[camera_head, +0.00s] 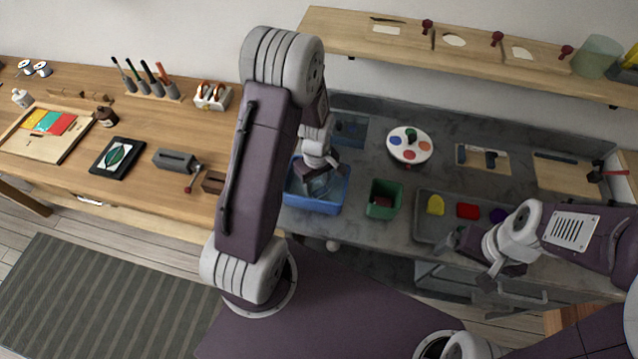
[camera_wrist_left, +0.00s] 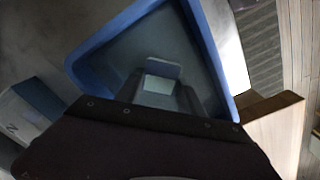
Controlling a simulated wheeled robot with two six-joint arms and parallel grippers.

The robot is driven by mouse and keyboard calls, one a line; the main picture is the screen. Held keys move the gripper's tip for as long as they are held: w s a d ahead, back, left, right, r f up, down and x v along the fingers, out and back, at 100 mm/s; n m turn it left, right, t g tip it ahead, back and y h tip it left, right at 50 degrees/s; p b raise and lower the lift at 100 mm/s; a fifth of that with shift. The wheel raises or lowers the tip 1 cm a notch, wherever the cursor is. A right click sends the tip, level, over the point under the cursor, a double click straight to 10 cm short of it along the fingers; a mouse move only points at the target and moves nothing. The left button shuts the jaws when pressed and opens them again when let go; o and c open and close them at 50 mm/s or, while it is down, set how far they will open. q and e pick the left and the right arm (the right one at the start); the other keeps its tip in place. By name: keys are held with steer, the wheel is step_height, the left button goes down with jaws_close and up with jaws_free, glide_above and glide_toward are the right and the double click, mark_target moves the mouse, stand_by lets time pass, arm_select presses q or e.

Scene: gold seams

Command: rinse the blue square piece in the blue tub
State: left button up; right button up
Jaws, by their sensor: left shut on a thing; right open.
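The blue tub (camera_head: 330,205) stands in the grey counter, left of the green tub. My left gripper (camera_head: 320,182) reaches down into it from above. In the left wrist view the tub rim (camera_wrist_left: 212,45) surrounds the fingers, and the left gripper (camera_wrist_left: 158,92) is shut on the blue square piece (camera_wrist_left: 162,68), a small bluish flat piece inside the tub. The head view does not show the piece clearly behind my arm. I cannot tell how deep it sits in the water. My right gripper (camera_head: 464,262) is open and empty by the front of the grey tray.
A green tub (camera_head: 383,200) with something red inside stands right of the blue tub. A grey tray (camera_head: 424,228) holds yellow, red (camera_head: 468,211) and purple pieces. A round white palette (camera_head: 409,145) lies behind. A wooden shelf (camera_head: 470,55) runs above the counter.

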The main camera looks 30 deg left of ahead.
arm_select(q)
steer(key=shift+s+a, duration=0.1)
steer(key=shift+a, duration=0.15)
steer(key=shift+r, duration=0.1)
step_height(320, 180, up, 11)
steer(key=p, duration=1)
steer(key=shift+r+p, duration=0.2)
steer(key=shift+p, duration=0.15)
stand_by(0.6)
